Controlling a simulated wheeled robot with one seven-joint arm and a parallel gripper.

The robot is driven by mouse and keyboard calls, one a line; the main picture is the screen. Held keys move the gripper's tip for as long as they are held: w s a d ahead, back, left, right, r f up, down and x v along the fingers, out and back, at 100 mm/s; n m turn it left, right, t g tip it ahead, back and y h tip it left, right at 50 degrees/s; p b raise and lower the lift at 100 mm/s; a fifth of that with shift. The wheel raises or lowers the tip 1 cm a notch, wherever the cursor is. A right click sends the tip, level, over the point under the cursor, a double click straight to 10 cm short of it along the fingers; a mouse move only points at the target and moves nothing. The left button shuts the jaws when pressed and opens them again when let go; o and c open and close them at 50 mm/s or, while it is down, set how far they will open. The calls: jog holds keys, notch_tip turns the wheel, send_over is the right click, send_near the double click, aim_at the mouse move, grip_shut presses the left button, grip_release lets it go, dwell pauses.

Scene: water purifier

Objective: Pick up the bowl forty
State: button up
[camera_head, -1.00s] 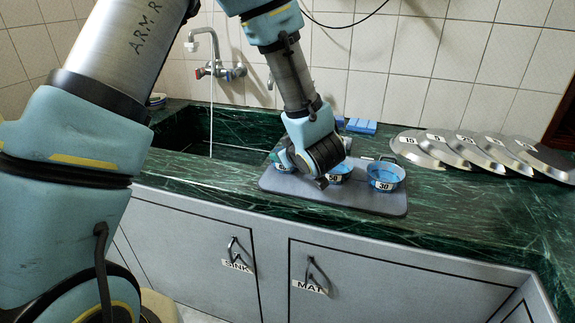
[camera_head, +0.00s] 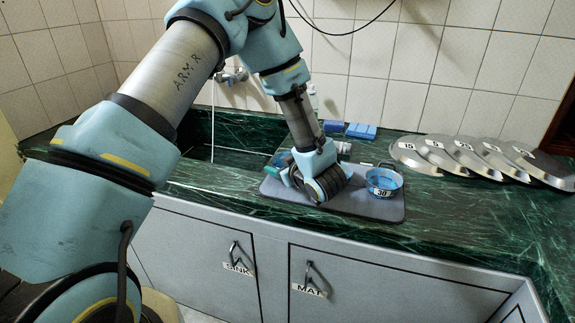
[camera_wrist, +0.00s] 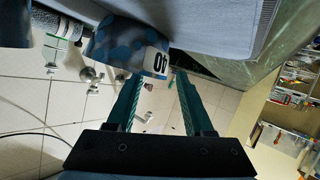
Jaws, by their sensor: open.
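The bowl forty (camera_wrist: 130,45) is blue with a mottled pattern and a white "40" label. In the wrist view it sits on the blue-grey mat (camera_wrist: 215,30), just beyond the fingertips and mostly ahead of the left finger. My gripper (camera_wrist: 158,77) is open, with its two teal fingers apart and nothing between them. Whether a finger touches the bowl I cannot tell.
The blue bowl thirty (camera_head: 384,182) stands on the mat right of my wrist. Several steel plates (camera_head: 470,155) lean in a row at the right. Blue sponges (camera_head: 360,130) lie behind. The sink (camera_head: 225,145) is at the left, with a tap (camera_head: 232,75) on the wall.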

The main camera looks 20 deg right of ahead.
jog(key=shift+x, duration=1)
grip_shut()
dwell(0.7)
